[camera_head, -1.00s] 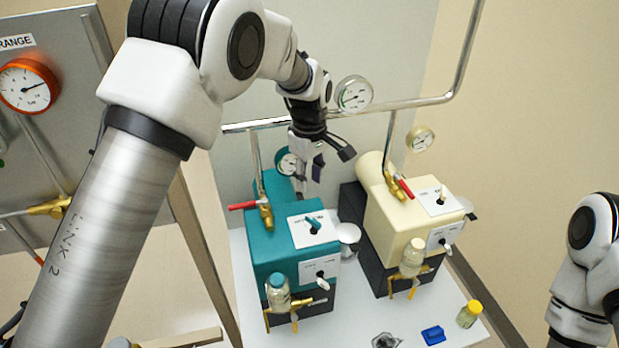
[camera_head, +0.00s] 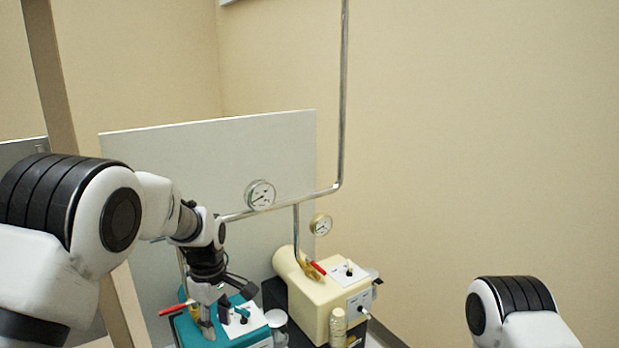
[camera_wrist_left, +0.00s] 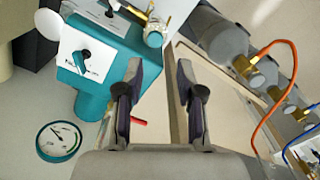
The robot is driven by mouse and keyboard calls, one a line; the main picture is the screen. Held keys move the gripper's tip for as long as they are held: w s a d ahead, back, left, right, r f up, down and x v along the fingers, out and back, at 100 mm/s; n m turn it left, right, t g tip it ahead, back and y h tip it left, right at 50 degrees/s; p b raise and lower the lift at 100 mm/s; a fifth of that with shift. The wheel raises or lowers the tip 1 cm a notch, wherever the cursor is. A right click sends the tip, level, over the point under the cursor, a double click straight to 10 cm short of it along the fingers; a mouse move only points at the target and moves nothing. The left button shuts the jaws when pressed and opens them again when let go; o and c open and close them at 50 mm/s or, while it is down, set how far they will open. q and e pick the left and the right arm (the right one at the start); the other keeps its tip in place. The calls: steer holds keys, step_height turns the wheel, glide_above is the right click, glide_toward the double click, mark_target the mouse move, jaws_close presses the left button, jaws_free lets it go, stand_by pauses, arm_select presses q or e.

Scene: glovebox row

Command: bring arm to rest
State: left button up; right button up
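My left gripper (camera_head: 226,304) hangs pointing down over the teal machine (camera_head: 188,329), which is cut off by the bottom edge of the head view. In the left wrist view, the two dark fingers of my left gripper (camera_wrist_left: 158,92) stand apart with nothing between them. The teal machine (camera_wrist_left: 118,52) shows beyond them to the upper left. I cannot tell if the gripper touches it. Of my right arm only a white and black joint (camera_head: 515,300) shows at the lower right of the head view; the right gripper is out of view.
A cream machine (camera_head: 318,290) stands right of the teal one. A red-handled valve (camera_head: 178,307) is close left of the gripper. Orange tubing (camera_wrist_left: 292,90) shows in the wrist view.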

arm_select(q)
step_height(320, 180, down, 10)
steer(key=s+a+g, duration=0.1)
steer(key=s+g, duration=0.1)
steer(key=s, duration=0.1)
steer(key=s+a+f+m+b, duration=0.1)
steer(key=s+f+m, duration=0.3)
steer(key=s+f, duration=0.3)
steer(key=s+a+f+m+t+b, duration=0.1)
steer(key=s+f+m, duration=0.3)
steer(key=s, duration=0.9)
steer(key=s+a+f+m+t+b, duration=0.1)
steer(key=s+a+f+m, duration=0.2)
steer(key=s+f, duration=0.7)
steer(key=shift+s+f+m, duration=0.2)
steer(key=shift+s+m, duration=0.4)
steer(key=shift+m, duration=0.2)
arm_select(e)
steer(key=f, duration=0.2)
steer(key=w+f, duration=0.1)
steer(key=f, duration=0.1)
steer(key=shift+w, duration=0.15)
steer(key=shift+r, duration=0.1)
